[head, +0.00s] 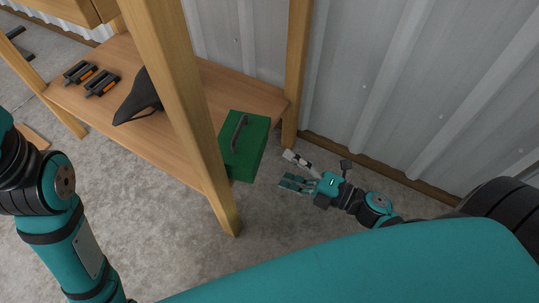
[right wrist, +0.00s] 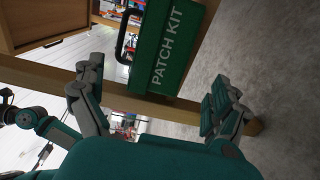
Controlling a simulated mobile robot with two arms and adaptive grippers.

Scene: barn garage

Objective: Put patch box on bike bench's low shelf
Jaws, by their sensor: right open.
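The green patch box (head: 247,140), with a dark handle, sits at the right end of the bike bench's low shelf (head: 190,150). Its front part reaches past the shelf's edge. In the right wrist view the box (right wrist: 168,50) shows "PATCH KIT" lettering and stands beyond the fingers, above the wooden shelf edge (right wrist: 130,100). My right gripper (head: 289,169) is open and empty, just right of the box and apart from it. Its spread fingers also show in the right wrist view (right wrist: 155,95). My left arm enters at the left; its gripper is out of view.
A black saddle (head: 138,98) and two pedals (head: 102,83) lie on the shelf left of the box. A wooden post (head: 190,110) stands in front, another (head: 297,70) behind. A corrugated wall (head: 400,90) closes the back right. Bare floor lies in front.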

